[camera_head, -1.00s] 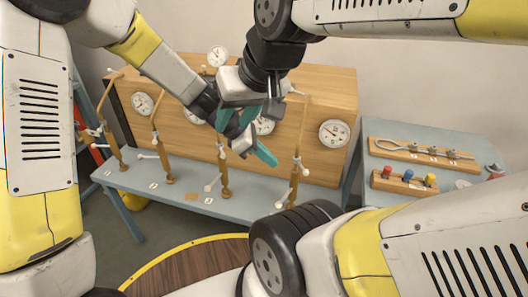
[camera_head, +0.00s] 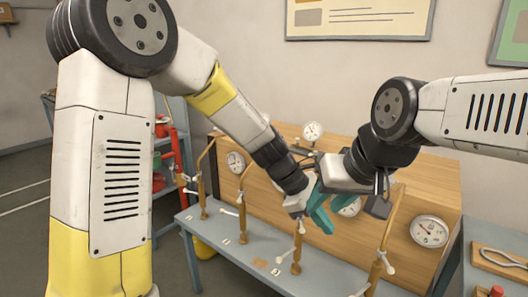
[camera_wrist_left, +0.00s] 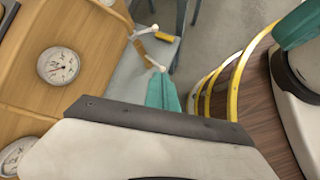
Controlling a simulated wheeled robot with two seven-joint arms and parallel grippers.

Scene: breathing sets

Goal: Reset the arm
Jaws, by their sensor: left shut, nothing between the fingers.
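My left gripper (camera_head: 320,218) is the lower one in the head view. Its teal fingers are shut with nothing between them, held in the air in front of the wooden gauge panel (camera_head: 446,185). In the left wrist view its teal fingertips (camera_wrist_left: 163,92) show above the grey bench edge. My right gripper (camera_head: 316,194) is just above and behind it, coming from the right. The two grippers overlap in the head view, so I cannot tell whether they touch. The right fingers are partly hidden, and their opening is unclear.
A grey-blue bench (camera_head: 226,252) carries several brown posts with white-tipped levers beneath the grippers. A round gauge (camera_head: 429,231) is on the panel. A side table at right holds a metal piece on a wooden block (camera_head: 503,262). A shelf (camera_head: 165,142) stands at left.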

